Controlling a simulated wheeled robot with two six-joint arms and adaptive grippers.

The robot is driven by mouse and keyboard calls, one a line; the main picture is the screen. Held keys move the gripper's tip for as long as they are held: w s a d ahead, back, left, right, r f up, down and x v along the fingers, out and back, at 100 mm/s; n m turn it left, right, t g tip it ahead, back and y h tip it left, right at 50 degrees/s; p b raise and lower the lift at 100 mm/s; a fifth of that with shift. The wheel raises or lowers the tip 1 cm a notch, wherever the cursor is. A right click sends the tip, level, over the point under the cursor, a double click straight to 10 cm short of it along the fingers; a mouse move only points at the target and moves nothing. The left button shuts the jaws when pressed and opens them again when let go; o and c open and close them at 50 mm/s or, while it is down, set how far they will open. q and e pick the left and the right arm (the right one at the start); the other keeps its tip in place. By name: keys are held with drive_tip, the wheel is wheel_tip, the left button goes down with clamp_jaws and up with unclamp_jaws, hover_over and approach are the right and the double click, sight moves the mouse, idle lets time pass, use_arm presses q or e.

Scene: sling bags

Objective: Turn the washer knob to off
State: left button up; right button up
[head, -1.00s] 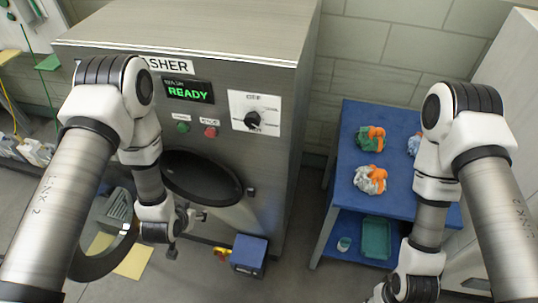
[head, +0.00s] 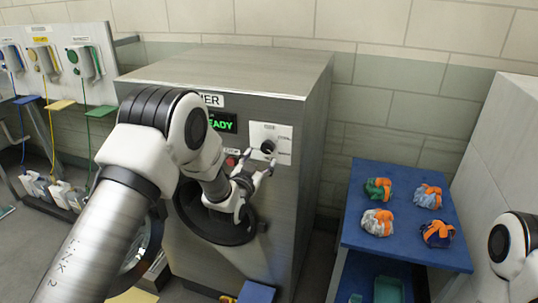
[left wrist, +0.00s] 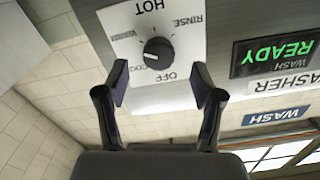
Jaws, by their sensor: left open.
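The black washer knob (head: 268,146) sits on a white dial plate (head: 285,130) on the washer's front. In the left wrist view, which is upside down, the knob (left wrist: 158,53) has a small white mark on its left side, and the word OFF is printed below it. My left gripper (head: 259,165) is open just in front of and below the knob. In the left wrist view its two fingers (left wrist: 160,80) stand apart, with the knob centred just beyond their tips. Contact does not show. My right gripper is out of view.
The washer (head: 225,75) shows READY on its display (head: 222,122). The dark door opening (head: 222,222) is below my left gripper. A blue table (head: 400,246) with several bundled bags stands at right. A panel with dispensers (head: 100,55) is at left.

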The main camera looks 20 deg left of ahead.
sight(267, 149)
use_arm(q)
drive_tip(key=w, duration=0.2)
drive_tip(key=w+p, duration=0.1)
drive_tip(key=w+r+p, duration=0.1)
drive_tip(key=w, duration=0.1)
drive_tip(key=shift+w+d, duration=0.3)
drive_tip(key=shift+w+a+f, duration=0.15)
drive_tip(key=shift+w+f, duration=0.15)
drive_tip(key=shift+w, duration=0.05)
drive_tip(key=shift+s+r, duration=0.15)
drive_tip(key=shift+s, duration=0.05)
drive_tip(key=c, duration=1.1)
